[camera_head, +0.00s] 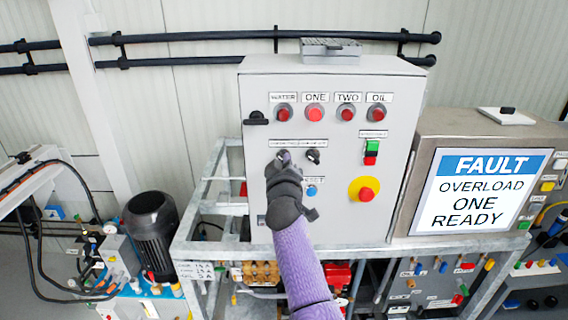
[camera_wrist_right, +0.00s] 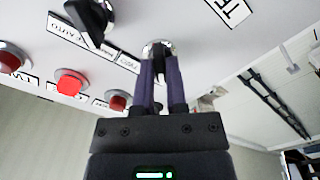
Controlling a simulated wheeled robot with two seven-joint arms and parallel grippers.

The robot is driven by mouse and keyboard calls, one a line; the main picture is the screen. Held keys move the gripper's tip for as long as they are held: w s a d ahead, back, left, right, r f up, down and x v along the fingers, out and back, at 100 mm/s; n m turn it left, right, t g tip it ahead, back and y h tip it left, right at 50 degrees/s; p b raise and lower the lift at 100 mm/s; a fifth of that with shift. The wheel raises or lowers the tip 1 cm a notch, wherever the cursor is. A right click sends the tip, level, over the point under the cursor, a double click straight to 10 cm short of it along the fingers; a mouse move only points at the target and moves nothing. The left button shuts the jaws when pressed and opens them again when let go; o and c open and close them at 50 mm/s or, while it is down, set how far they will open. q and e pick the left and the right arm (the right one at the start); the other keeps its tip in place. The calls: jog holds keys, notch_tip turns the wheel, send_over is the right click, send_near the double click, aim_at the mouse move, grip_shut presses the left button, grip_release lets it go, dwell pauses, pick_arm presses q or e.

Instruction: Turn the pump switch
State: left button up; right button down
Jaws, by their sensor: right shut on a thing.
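The grey control box (camera_head: 400,90) bears two black rotary switches side by side under a label strip. My right gripper (camera_head: 284,158) reaches up to the left switch and covers most of it in the head view. In the right wrist view the two purple fingers (camera_wrist_right: 160,75) are shut on the dark knob of this pump switch (camera_wrist_right: 158,47), which sits in a silver ring. The other switch (camera_head: 313,156) is free, and it also shows in the wrist view (camera_wrist_right: 92,18). My left gripper is not in view.
Several red lamps (camera_head: 315,113) sit above the switches. A green and red button pair (camera_head: 372,152) and a red emergency button on yellow (camera_head: 365,194) are at the right. A blue button (camera_head: 311,191) is close beside my gripper. A screen (camera_head: 482,192) reads "FAULT OVERLOAD ONE READY".

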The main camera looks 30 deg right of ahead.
jog(key=c, duration=0.7)
grip_release()
jog(key=shift+o, duration=0.2)
jog(key=v, duration=1)
